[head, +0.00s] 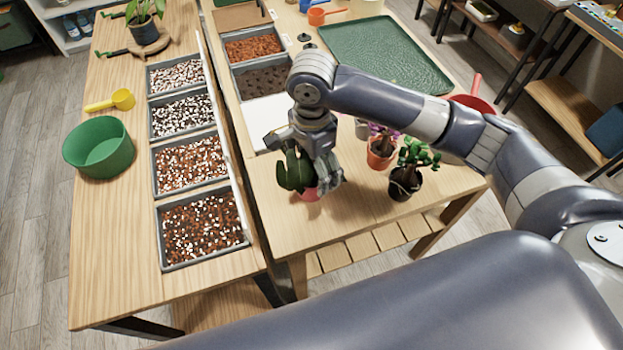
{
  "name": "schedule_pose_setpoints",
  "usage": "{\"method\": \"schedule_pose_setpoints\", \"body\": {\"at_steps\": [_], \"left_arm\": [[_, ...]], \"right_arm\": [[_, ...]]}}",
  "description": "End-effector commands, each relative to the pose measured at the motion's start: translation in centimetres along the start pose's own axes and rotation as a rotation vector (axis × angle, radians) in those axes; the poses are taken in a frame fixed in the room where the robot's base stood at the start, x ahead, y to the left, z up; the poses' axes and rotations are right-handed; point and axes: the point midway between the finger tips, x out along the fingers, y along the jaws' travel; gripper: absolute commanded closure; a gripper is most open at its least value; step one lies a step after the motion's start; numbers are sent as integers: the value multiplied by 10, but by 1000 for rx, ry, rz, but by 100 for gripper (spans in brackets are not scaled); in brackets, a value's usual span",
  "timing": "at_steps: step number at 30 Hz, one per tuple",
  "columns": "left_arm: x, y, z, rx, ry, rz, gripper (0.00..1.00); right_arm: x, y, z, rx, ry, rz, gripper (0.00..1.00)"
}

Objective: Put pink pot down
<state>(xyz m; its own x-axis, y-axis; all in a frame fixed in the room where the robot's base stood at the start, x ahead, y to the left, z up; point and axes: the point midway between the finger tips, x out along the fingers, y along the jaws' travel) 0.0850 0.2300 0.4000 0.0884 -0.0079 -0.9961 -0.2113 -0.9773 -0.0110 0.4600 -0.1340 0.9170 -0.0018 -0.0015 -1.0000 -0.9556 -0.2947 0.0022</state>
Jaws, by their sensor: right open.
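The pink pot (309,195) holds a dark green cactus (295,171) and appears to stand upright on the wooden table (277,222), close to its front left corner. My right gripper (326,178) comes down from above and is open at the pot's right side. The gripper and cactus hide most of the pot. I cannot tell whether a finger touches it. My left gripper is not in view.
A leafy plant in a dark pot (404,186) and a plant in an orange pot (381,154) stand to the right. Soil-filled trays (202,226) line the left bench, with a green bowl (99,147). The table's front middle is clear.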

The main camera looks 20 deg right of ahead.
Motion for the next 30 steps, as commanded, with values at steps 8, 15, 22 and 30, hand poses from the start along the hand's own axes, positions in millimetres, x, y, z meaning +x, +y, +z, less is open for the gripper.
{"method": "schedule_pose_setpoints", "body": {"at_steps": [8,15,22,30], "left_arm": [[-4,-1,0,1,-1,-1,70],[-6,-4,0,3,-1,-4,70],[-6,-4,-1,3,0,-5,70],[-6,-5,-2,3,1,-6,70]], "right_arm": [[26,1,-3,1,1,2,14],[57,1,-5,-1,0,-2,14],[61,1,-4,-1,-1,-3,14],[61,1,-4,-1,-1,-2,63]]}}
